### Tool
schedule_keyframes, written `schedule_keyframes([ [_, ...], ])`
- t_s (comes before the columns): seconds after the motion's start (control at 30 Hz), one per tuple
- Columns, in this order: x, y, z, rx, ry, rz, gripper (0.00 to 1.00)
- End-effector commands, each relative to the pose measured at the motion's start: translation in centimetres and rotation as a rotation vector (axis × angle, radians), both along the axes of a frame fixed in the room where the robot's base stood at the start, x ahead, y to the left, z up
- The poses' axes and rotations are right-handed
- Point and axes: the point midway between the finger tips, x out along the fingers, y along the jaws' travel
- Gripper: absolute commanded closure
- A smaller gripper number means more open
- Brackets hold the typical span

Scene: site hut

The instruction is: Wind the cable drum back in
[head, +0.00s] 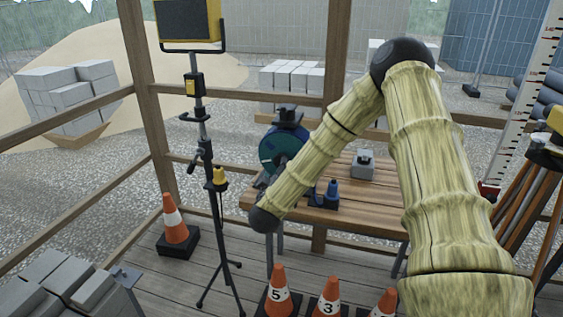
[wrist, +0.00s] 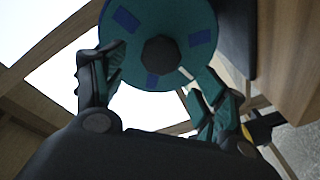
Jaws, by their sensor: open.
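The cable drum (head: 279,146) is a teal disc with a dark block above it, at the back left of the wooden table. Part of it is hidden behind my arm. In the wrist view the drum's face (wrist: 130,45) fills the top middle, with blue patches and a dark hub (wrist: 161,54). My gripper (wrist: 155,88) is open, its two fingers apart below and either side of the disc's lower part. I cannot tell whether they touch it. In the head view the gripper is mostly hidden by my arm. No crank handle or cable can be made out.
The wooden table (head: 381,198) also bears a blue object (head: 332,191) and a grey box (head: 364,164). A tripod lamp (head: 198,120) stands left of it. Numbered cones (head: 278,288) stand in front, another cone (head: 175,220) at left. Long-handled tools lean at right.

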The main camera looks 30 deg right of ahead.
Motion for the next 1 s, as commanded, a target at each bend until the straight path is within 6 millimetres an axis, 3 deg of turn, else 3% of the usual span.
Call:
schedule_keyframes([
  [0.4,4.5,-4.1,0.0,0.001,-0.001,0.000,0.28],
  [0.9,5.5,-4.8,-0.1,0.001,-0.001,0.003,0.28],
  [1.0,5.5,-4.8,0.0,0.001,-0.001,0.003,0.46],
])
